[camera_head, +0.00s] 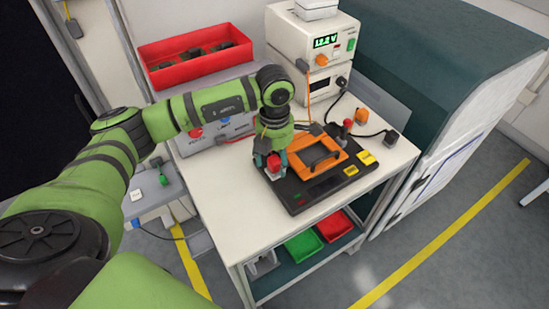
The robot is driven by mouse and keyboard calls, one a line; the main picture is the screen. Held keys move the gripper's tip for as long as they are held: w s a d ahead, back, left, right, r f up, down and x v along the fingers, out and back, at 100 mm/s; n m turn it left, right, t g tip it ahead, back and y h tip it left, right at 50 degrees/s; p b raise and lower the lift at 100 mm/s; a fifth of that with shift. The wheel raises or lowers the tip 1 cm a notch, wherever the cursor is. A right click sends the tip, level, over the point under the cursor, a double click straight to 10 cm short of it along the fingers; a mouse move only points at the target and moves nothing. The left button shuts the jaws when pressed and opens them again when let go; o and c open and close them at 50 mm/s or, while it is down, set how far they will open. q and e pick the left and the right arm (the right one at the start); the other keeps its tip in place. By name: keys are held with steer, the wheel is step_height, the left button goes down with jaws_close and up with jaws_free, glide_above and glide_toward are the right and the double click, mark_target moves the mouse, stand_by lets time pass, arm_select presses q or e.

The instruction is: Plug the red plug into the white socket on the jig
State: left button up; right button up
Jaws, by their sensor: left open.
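The jig is a black base (301,198) with an orange plate (304,163) and a black handle, lying on the trolley top. My left gripper (272,161) points down over the jig's left end and is open. A red block (273,166), which looks like the red plug, shows between or just behind its fingers; I cannot tell whether they touch it. The white socket is not clearly visible; the gripper may hide it. My right gripper is not in view.
A power supply (322,42) stands behind the jig with cables running forward. A red bin (194,51) and a grey panel box (216,135) are at the back left. A red knob (347,123) rises near the jig's back right. The white tabletop (222,205) is clear at front left.

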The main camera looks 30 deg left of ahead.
arm_select(q)
step_height(320, 180, up, 12)
steer(key=shift+f, duration=0.15)
steer(key=shift+f, duration=0.1)
stand_by(0.6)
